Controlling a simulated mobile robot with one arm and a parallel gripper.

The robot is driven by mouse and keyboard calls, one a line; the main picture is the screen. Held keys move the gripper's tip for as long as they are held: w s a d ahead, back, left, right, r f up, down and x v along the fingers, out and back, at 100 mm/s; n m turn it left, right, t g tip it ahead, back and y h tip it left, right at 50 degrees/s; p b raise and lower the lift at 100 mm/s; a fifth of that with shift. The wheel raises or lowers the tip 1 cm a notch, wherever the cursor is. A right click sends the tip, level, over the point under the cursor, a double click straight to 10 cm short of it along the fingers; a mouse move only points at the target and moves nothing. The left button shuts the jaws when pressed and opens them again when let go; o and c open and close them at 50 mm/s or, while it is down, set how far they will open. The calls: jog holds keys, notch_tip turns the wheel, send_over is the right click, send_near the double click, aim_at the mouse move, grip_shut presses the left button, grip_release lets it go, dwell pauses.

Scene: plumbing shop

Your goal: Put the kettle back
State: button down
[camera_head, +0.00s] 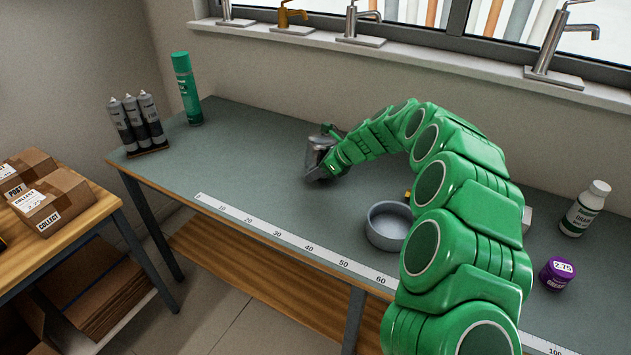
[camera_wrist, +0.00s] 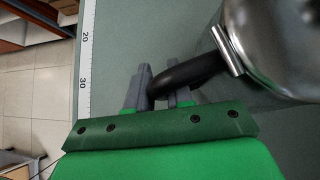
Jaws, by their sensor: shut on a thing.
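The kettle (camera_wrist: 285,45) is shiny metal with a black handle (camera_wrist: 195,72). In the wrist view it fills the upper right, and part of it is cut off by the frame. My gripper (camera_wrist: 165,85) is shut on the black handle, one finger on each side. In the head view the kettle (camera_head: 320,146) shows only in part at the end of my green arm, over the back middle of the grey bench (camera_head: 255,160). My gripper (camera_head: 325,168) is small and partly hidden there. I cannot tell whether the kettle touches the bench top.
A grey bowl (camera_head: 388,226) stands right of the gripper, near my arm. Dark cartridges (camera_head: 138,122) and a green spray can (camera_head: 187,90) stand at the left end. A white bottle (camera_head: 585,208) and purple tub (camera_head: 557,274) stand at right. A ruler strip (camera_head: 290,238) lines the front edge.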

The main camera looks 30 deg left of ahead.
jog(key=shift+w+a+f, duration=0.1)
jog(key=shift+a+f, duration=0.1)
jog(key=shift+f, duration=0.25)
jog(key=shift+d+f, duration=0.1)
jog(key=shift+f, duration=1.2)
jog(key=c, duration=1)
grip_release()
jog(key=shift+d+r, duration=0.1)
jog(key=v, duration=1.1)
jog(key=shift+d+r, duration=0.25)
jog(key=shift+w, duration=0.1)
